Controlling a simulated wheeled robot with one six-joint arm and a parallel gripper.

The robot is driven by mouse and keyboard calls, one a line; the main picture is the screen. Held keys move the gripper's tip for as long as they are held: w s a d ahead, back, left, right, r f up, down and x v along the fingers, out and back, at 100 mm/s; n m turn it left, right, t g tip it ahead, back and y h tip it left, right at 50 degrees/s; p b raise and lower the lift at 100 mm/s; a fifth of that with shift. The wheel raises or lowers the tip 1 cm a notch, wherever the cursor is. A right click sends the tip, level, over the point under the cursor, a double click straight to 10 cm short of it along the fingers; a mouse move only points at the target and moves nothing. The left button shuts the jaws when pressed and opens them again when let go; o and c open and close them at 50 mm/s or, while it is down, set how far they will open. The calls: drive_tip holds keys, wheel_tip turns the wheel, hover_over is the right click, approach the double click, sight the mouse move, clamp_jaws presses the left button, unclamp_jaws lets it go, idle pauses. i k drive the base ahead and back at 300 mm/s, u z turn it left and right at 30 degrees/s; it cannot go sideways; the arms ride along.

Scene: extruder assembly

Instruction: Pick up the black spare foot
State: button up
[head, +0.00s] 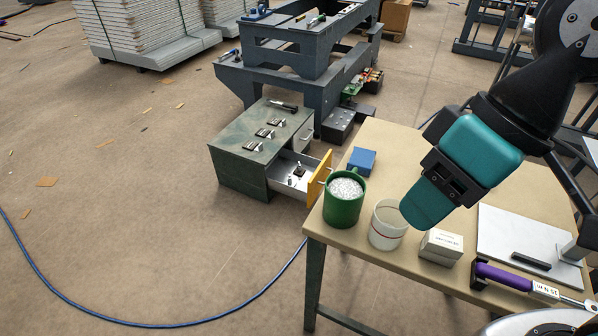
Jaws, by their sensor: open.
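A small black piece (299,171), which looks like the spare foot, lies inside the open drawer (284,183) of the dark green cabinet (240,165). It is too small to make out in detail. Another small pale item seems to lie near it in the drawer. My gripper (428,207), with teal covers, hangs above the table to the right of the drawer, well apart from the black piece. It points down and left over the white cup and holds nothing that I can see. The gap between its fingers is hidden from this angle.
The table (385,150) carries a green mug (343,207) of pale granules, a white cup (386,232), a blue box (362,160), a white box (440,246), a purple-handled tool (505,276) and a black bar (530,261) on a pale plate. The drawer's yellow front (320,178) is beside the table edge.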

sight(298, 171)
drive_tip(key=u, duration=0.55)
drive_tip(key=k, duration=0.65)
drive_tip(key=u, duration=0.75)
drive_tip(key=i, duration=1.15)
drive_tip(key=u, duration=0.3)
drive_tip(key=i, duration=1.4)
drive_tip(key=z, duration=1.25)
drive_tip(key=i, duration=0.6)
drive_tip(key=z, duration=0.7)
drive_tip(key=i, duration=1.1)
drive_tip(key=z, duration=0.1)
